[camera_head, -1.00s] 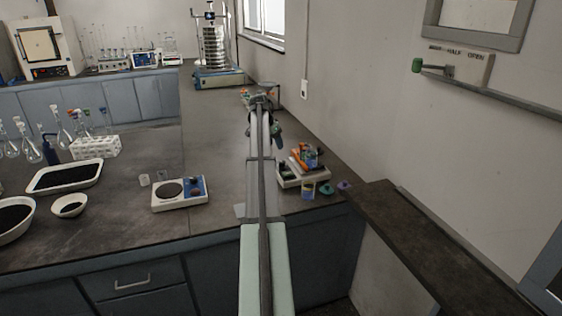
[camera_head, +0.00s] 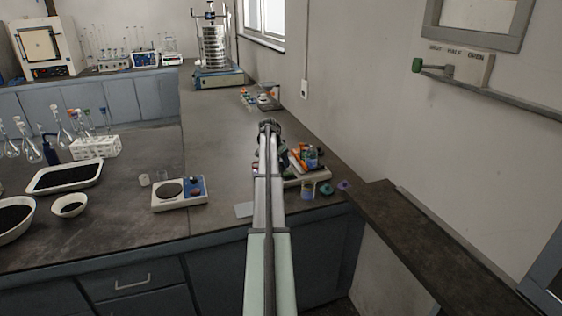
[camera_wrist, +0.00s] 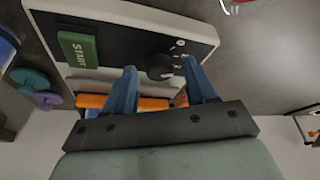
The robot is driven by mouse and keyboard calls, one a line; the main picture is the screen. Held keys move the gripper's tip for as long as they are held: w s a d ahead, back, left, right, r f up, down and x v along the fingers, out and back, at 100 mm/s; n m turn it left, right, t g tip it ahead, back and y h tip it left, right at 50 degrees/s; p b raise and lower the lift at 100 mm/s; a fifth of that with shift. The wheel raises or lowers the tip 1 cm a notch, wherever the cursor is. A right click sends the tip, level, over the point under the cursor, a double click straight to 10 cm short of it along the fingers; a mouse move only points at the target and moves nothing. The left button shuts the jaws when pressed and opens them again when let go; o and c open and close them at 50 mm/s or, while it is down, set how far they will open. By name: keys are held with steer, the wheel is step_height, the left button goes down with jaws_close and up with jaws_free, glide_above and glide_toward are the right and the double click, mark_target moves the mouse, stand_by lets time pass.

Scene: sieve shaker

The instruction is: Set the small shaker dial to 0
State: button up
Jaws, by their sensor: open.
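The small shaker (camera_head: 293,184) stands at the right end of the bench in the head view, partly behind my arm, with orange, green and blue items on it. In the wrist view its dark front panel (camera_wrist: 110,50) carries a green START button (camera_wrist: 79,48) and a round black dial (camera_wrist: 160,66) with small white marks beside it. My gripper (camera_wrist: 158,65) is open, its two blue fingertips on either side of the dial in that picture. I cannot tell whether they touch it. The dial's setting is not readable. The fingers are hidden in the head view.
A purple cap (camera_head: 344,185) and a green cap (camera_head: 326,189) lie right of the shaker. A hotplate-like device (camera_head: 180,205) stands to the left. A sieve stack (camera_head: 213,48) stands at the back. The bench between is mostly clear.

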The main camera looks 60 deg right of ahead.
steer(key=c, duration=1)
steer(key=shift+c, duration=0.2)
steer(key=shift+a+n, duration=0.1)
steer(key=shift+n, duration=0.3)
steer(key=n+t, duration=0.1)
steer(key=n, duration=0.1)
steer(key=shift+s+n, duration=0.15)
steer(key=shift+n, duration=0.25)
steer(key=shift+s+n+t, duration=0.1)
steer(key=shift+n+t, duration=1)
steer(key=shift+n, duration=1.1)
